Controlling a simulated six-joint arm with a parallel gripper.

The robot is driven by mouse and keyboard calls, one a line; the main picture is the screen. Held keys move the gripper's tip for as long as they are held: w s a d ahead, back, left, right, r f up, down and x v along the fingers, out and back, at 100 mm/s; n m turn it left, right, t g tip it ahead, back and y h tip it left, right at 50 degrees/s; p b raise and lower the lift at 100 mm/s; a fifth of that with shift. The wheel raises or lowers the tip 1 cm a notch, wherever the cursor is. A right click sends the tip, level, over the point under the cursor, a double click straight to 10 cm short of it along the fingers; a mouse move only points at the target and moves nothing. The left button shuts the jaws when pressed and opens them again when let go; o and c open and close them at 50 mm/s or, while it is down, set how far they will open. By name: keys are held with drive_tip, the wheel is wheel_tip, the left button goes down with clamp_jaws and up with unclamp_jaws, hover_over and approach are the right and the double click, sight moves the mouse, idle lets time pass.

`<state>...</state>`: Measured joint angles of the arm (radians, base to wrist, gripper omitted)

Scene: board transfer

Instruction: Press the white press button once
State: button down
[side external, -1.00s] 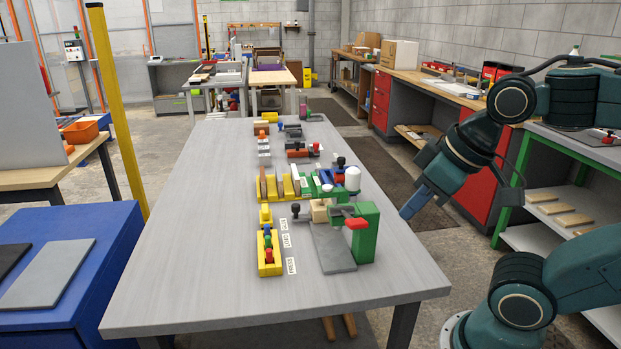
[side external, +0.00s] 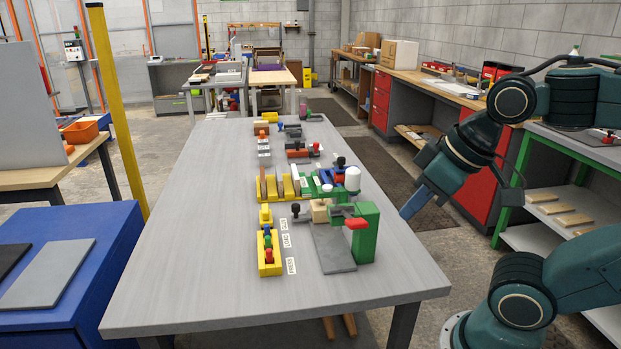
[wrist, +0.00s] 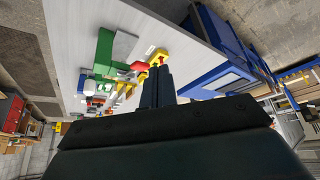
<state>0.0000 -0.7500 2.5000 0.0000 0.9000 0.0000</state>
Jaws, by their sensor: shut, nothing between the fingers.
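The white press button (side external: 352,178) is a rounded white cap standing upright at the right end of the yellow, green and blue fixture row on the grey table. It also shows in the wrist view as a small white cylinder (wrist: 90,87) at the left. My gripper (side external: 411,210) hangs off the table's right edge, to the right of the button and clear of it. Its fingers (wrist: 158,80) are together with nothing between them.
A green block with a red handle (side external: 357,223) and a grey plate (side external: 332,248) stand nearer the camera than the button. A yellow rack (side external: 268,260) holds coloured pieces. More fixtures line the table's far part. The table's left side and front are clear.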

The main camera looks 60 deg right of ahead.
drive_tip(key=shift+w, duration=0.1)
drive_tip(key=w+d+r+m, duration=0.15)
drive_tip(key=w+r, duration=0.25)
drive_tip(key=w, duration=0.8)
drive_tip(key=m+t+y, duration=0.3)
hover_over(331, 187)
wheel_tip(331, 187, down, 13)
drive_tip(key=shift+r, duration=0.1)
drive_tip(key=shift+f, duration=4.4)
